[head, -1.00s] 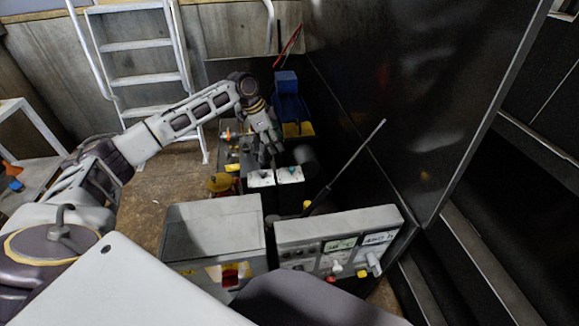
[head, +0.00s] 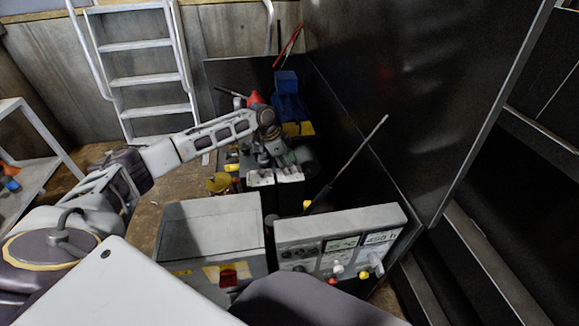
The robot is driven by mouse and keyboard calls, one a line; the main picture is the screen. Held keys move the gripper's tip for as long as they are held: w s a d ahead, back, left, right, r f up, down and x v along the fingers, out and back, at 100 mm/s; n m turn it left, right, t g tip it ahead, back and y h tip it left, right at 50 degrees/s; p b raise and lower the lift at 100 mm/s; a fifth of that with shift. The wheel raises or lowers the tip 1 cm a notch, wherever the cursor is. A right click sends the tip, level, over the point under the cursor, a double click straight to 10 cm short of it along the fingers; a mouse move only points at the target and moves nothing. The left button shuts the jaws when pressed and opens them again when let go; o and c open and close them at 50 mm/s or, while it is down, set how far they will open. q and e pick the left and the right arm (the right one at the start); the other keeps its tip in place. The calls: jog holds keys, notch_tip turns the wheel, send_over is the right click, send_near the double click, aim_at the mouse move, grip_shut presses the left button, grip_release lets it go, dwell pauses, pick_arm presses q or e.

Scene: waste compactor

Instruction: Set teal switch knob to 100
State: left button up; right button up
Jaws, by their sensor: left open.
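My left gripper (head: 278,163) points down over two small boxes with pale tops (head: 275,177) in the middle of the view. It is open, and its fingers sit close to the back edge of these tops; I cannot tell whether they touch anything. I cannot make out the teal switch knob for certain. A small greenish patch shows beside the fingers, too small and too covered to identify. No scale or setting of a knob can be read there. My right gripper is not in view.
A grey cabinet (head: 210,245) and a control panel (head: 340,236) with displays and coloured knobs stand in front. A dark lever (head: 347,165) slants up beside the tall dark wall (head: 400,100). A blue object (head: 287,100) stands behind the gripper. A ladder (head: 145,80) stands at the back left.

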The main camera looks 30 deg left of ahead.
pick_arm(q)
jog(key=shift+w+d+f, duration=0.1)
jog(key=shift+d+f, duration=0.05)
jog(key=shift+f, duration=0.3)
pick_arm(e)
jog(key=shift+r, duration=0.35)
pick_arm(q)
jog(key=shift+c, duration=0.3)
grip_shut()
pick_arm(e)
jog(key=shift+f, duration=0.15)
